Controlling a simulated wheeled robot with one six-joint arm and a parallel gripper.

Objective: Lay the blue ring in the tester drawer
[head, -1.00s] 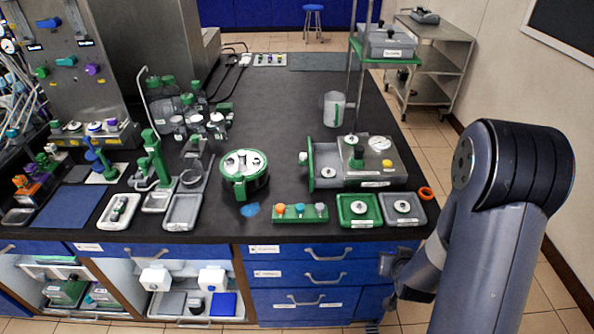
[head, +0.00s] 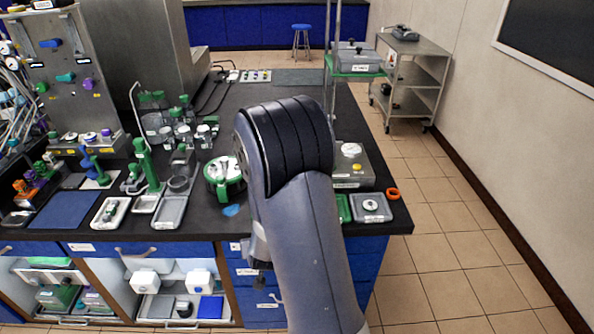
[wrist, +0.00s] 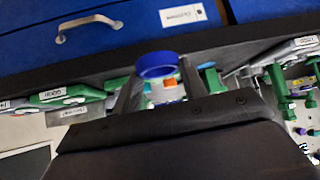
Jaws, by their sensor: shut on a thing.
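In the wrist view a blue ring (wrist: 157,66) sits between the fingertips of my gripper (wrist: 158,78), which is shut on it. The ring is close to the front edge of the black bench. In the head view my arm covers the ring and most of my gripper. The tester (head: 352,165), a grey box with a round dial and a yellow button, stands on the bench just right of my arm. Its drawer is hidden behind my arm.
A grey tray (head: 371,208) and an orange ring (head: 393,194) lie at the bench's right front corner. A round green-and-white device (head: 221,175) and a blue patch (head: 231,210) are left of my arm. Blue cabinet drawers (wrist: 100,30) face my wrist camera.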

